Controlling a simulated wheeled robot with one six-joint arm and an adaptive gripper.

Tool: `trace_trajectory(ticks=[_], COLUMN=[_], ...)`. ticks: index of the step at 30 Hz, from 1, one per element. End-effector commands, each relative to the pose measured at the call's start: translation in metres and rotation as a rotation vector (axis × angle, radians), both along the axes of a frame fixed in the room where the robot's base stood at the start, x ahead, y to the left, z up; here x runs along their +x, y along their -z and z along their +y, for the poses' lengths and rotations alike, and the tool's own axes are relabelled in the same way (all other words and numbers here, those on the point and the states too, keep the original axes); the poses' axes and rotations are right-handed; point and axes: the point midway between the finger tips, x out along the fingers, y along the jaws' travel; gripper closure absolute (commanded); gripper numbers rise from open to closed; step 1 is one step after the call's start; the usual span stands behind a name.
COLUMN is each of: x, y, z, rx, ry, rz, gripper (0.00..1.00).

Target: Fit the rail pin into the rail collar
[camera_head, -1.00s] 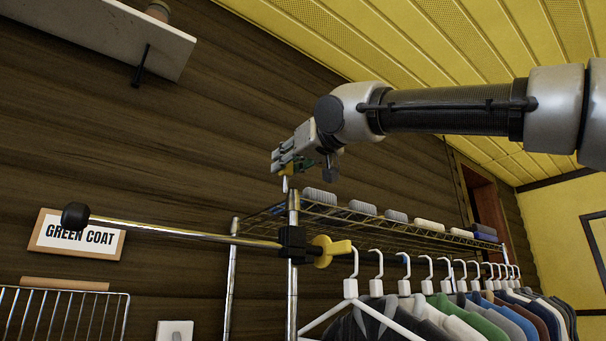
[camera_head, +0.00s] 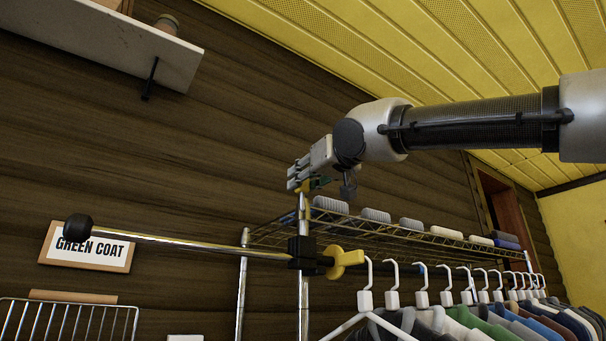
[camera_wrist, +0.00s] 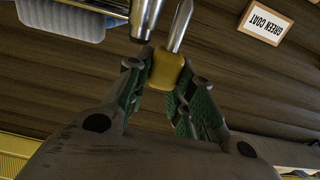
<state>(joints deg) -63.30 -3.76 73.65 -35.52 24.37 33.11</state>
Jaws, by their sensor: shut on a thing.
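My gripper (camera_head: 303,186) is at the top of the rack's front post. In the wrist view my gripper (camera_wrist: 163,85) is shut on the yellow head of the rail pin (camera_wrist: 168,68). The pin's bare metal shank runs up the picture, beside the rounded end of a chrome post (camera_wrist: 147,15). I cannot tell whether pin and post touch. In the head view only a bit of the pin's yellow head (camera_head: 303,187) shows; its shank cannot be told from the post. The black rail collar (camera_head: 301,252) sits on the post lower down, around the chrome rail (camera_head: 190,243).
A yellow piece (camera_head: 345,260) sits on the rail right of the collar. Several hangers with clothes (camera_head: 440,300) hang to the right. The rack's wire shelf (camera_head: 390,237) bears folded cloths. A GREEN COAT sign (camera_head: 88,247) is on the wall.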

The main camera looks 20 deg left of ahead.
Motion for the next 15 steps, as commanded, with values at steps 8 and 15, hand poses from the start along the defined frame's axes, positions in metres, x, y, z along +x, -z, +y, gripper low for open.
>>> trace_trajectory(ticks=[8, 15], x=[0.000, 0.000], y=[0.018, 0.033], z=[-0.001, -0.001], rx=[-0.001, -0.001], ry=[0.001, 0.001], rz=[-0.002, -0.002], gripper=[0.99, 0.99])
